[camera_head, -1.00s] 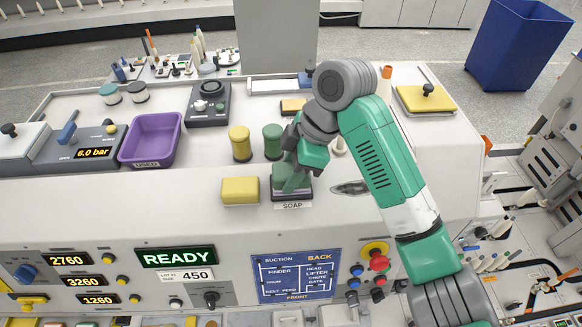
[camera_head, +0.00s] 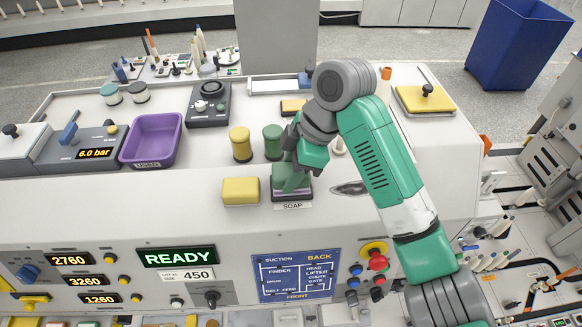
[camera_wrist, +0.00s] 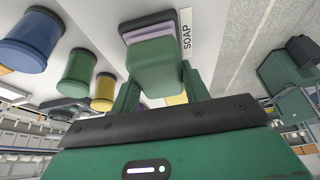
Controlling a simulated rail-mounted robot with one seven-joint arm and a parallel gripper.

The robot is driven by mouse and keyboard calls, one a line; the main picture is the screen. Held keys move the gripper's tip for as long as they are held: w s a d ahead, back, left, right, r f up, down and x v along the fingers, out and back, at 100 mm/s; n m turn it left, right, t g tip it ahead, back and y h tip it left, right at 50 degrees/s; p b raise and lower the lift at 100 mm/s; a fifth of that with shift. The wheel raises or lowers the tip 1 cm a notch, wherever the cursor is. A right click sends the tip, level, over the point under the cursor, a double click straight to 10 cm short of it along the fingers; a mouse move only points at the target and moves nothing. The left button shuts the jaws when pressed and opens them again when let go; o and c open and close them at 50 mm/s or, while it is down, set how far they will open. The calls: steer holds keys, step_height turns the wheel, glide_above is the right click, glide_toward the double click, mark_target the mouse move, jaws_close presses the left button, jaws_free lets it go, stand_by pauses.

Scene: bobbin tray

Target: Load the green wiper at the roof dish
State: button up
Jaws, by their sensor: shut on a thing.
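The green wiper (camera_head: 287,180) is a green block at the dish marked SOAP on the machine's roof. My gripper (camera_head: 291,172) is shut on it, with a green finger on either side in the wrist view (camera_wrist: 160,92). The wiper also fills the middle of the wrist view (camera_wrist: 157,65). The dish (camera_head: 292,197) has a dark rim and a lilac pad (camera_wrist: 150,31), partly hidden by the wiper. The wiper is over the pad and very close; I cannot tell whether it touches.
A yellow block (camera_head: 240,191) lies just left of the dish. A yellow canister (camera_head: 240,144) and a green canister (camera_head: 273,143) stand behind it. A purple bin (camera_head: 151,138) is further left. A dark oval opening (camera_head: 349,188) lies to the right.

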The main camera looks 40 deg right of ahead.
mark_target(291, 170)
step_height(291, 170, up, 7)
steer(key=p, duration=0.4)
steer(key=shift+f+p, duration=0.15)
steer(key=shift+p, duration=0.2)
steer(key=shift+f, duration=0.1)
